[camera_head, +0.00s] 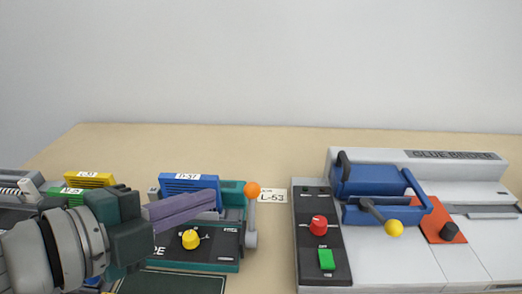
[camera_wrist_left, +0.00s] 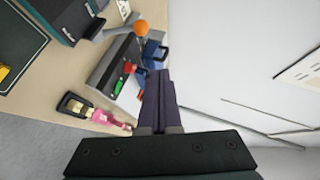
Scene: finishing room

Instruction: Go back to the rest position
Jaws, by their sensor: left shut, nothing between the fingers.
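My left gripper (camera_head: 212,199) comes in from the left in the head view, its purple-grey fingers together and empty. They pass in front of a teal and dark machine (camera_head: 222,266) with a yellow knob (camera_head: 190,239) and an orange-tipped lever (camera_head: 251,189), hiding part of it. In the left wrist view the shut fingers (camera_wrist_left: 158,75) point up the picture, with nothing between them. Whether they touch the machine I cannot tell. My right gripper is in neither view.
A glue binder (camera_head: 455,155) stands at the right, with a red knob (camera_head: 319,225), green switch (camera_head: 326,259) and yellow-tipped lever (camera_head: 394,228). Yellow (camera_head: 90,180) and blue (camera_head: 188,182) blocks stand at the left. The table's back strip (camera_head: 220,140) is clear. Pink-handled tool (camera_wrist_left: 108,119) lies near the table edge.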

